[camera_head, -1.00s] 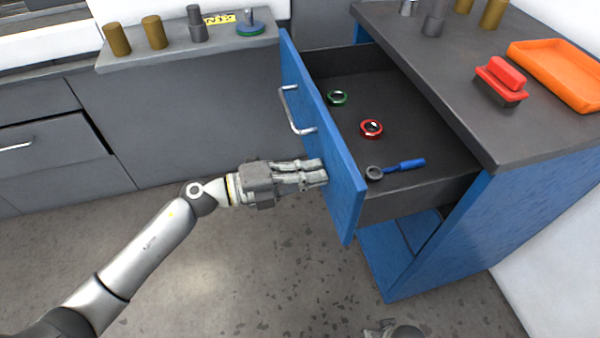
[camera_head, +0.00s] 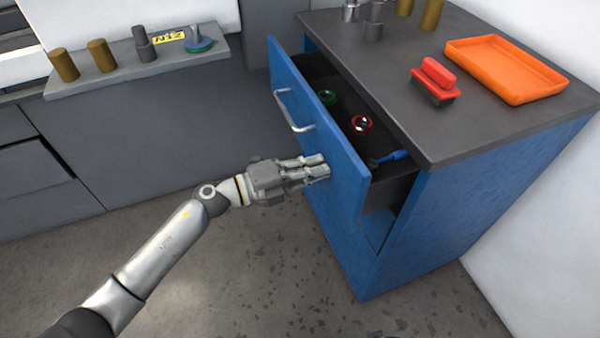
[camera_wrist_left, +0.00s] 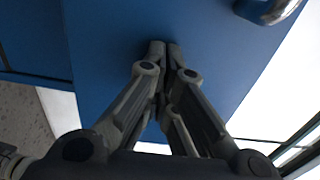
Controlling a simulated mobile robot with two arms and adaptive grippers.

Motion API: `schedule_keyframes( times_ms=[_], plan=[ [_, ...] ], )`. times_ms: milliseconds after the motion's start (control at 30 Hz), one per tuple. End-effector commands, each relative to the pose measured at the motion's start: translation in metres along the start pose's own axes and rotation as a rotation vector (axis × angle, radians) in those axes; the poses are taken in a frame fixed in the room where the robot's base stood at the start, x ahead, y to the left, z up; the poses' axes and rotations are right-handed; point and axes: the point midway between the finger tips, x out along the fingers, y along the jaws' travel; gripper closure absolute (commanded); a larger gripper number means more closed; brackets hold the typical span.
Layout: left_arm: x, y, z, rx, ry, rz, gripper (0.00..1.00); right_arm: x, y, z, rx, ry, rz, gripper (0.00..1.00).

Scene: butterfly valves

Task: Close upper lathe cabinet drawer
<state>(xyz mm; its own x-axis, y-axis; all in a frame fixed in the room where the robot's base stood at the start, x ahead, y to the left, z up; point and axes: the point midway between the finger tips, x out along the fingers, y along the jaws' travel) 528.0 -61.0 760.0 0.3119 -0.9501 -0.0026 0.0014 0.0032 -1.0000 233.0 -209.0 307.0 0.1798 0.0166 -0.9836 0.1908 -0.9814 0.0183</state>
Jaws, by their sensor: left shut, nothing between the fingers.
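The upper drawer (camera_head: 350,172) of the blue lathe cabinet (camera_head: 440,205) is partly open. Its blue front carries a silver handle (camera_head: 292,112). Inside the drawer are a green ring (camera_head: 326,97), a red ring (camera_head: 361,124) and a blue-handled tool (camera_head: 393,157). My left gripper (camera_head: 326,167) is shut and empty, with its fingertips at the drawer front, below and right of the handle. In the left wrist view the closed fingertips (camera_wrist_left: 166,48) point at the blue front, and the handle (camera_wrist_left: 268,8) shows at the top right. My right gripper is not in view.
On the cabinet top (camera_head: 405,100) are an orange tray (camera_head: 508,70), a red brush (camera_head: 436,82) and several metal cylinders. A grey shelf (camera_head: 120,82) at the left holds more cylinders. The speckled floor (camera_head: 250,275) in front is clear.

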Motion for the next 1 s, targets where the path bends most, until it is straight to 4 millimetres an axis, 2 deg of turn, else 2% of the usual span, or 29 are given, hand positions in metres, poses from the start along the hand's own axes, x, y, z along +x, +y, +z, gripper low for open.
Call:
schedule_keyframes(
  times_ms=[33, 300, 500, 700, 1000],
  plan=[
    [0.012, -0.004, 0.0, 0.001, 0.004, -0.004, 1.0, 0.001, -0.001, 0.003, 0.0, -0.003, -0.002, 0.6],
    [0.072, -0.001, 0.001, 0.0, 0.004, -0.003, 1.0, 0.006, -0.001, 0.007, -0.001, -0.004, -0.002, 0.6],
    [0.102, 0.0, 0.001, -0.001, 0.003, -0.002, 1.0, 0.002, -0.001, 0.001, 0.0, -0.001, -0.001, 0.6],
    [0.117, 0.0, 0.001, -0.001, 0.003, -0.001, 1.0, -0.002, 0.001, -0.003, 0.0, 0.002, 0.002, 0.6],
    [0.121, -0.002, 0.001, 0.0, 0.002, -0.003, 1.0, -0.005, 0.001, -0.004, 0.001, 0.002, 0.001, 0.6]
  ],
)
